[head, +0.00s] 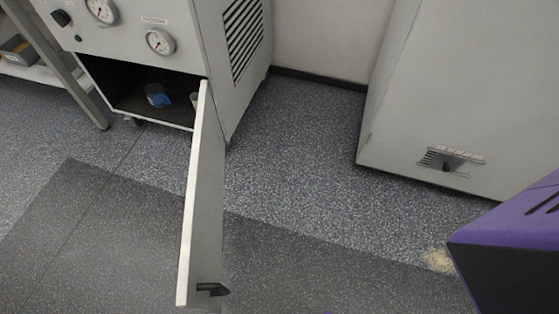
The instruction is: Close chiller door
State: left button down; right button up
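The chiller (145,45) is a light grey cabinet with gauges at the upper left. Its door (205,200) is wide open and sticks out from the cabinet's right front edge toward me. A black handle (212,289) sits near the door's free end. The open compartment (130,88) is dark inside and holds a blue item (158,96) and a small pale item (194,99). Neither of my grippers is in view.
A large grey cabinet (460,90) with a small black latch stands at the right. A purple and black body (510,245) fills the lower right corner. A shelf rack (50,65) stands at the far left. The speckled floor (290,170) between the cabinets is clear, with a pale patch (438,260) at right.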

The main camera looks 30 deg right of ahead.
aim_at(200, 288)
jog(key=l+u, duration=0.25)
jog(key=u, duration=0.25)
jog(key=k+l+u, duration=0.15)
jog(key=u, duration=0.35)
jog(key=k+l+u, duration=0.45)
jog(key=k+l, duration=0.8)
jog(key=k, duration=0.15)
jog(key=u, duration=0.05)
